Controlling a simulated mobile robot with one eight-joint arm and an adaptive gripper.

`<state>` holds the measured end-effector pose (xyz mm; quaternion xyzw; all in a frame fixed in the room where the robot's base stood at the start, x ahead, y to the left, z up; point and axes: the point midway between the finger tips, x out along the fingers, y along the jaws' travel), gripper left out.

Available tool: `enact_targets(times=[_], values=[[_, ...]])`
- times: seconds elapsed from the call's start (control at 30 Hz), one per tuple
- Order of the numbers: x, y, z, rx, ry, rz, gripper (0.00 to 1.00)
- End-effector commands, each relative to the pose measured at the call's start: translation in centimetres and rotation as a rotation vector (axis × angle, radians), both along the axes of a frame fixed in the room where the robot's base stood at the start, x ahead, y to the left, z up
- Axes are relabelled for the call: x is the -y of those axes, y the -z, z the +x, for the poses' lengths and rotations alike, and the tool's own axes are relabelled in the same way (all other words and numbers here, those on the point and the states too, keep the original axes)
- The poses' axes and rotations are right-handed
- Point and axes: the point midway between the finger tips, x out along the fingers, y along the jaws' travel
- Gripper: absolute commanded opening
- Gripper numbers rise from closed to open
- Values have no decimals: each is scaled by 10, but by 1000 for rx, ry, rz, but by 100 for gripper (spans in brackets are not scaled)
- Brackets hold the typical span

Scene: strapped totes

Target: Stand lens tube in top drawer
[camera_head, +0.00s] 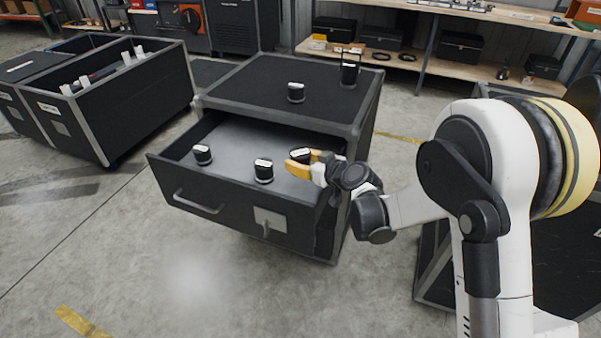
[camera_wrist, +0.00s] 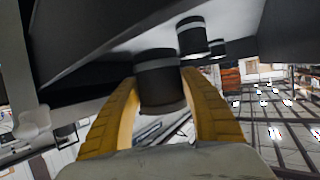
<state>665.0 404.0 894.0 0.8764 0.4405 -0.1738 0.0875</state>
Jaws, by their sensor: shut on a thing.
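The top drawer (camera_head: 232,205) of the black case is pulled open, with a grey floor inside. My gripper (camera_head: 306,162) reaches over its right side from the right. Its yellow fingers are shut on a black lens tube (camera_wrist: 160,85), which shows between them in the wrist view. The held tube looks upright, its base at or very near the drawer floor; I cannot tell whether it touches. Two more lens tubes stand in the drawer, one at the left (camera_head: 203,155) and one in the middle (camera_head: 263,171). In the head view my fingers partly hide the held tube.
Another lens tube (camera_head: 296,92) stands on the case top (camera_head: 260,85), with a further one (camera_head: 350,70) at the back right beside a thin frame. An open black tote (camera_head: 110,105) stands at the left. The floor in front is clear.

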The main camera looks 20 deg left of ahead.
Motion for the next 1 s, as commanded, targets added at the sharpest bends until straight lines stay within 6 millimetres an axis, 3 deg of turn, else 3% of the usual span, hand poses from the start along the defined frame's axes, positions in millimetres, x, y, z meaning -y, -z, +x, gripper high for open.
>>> enact_targets(times=[0.2, 0.97, 1.0], values=[[0, 35, 0, 0, 0, 0, 10], [1, 46, 0, -1, 0, 1, 10], [1, 46, -1, 0, 0, 0, 63]])
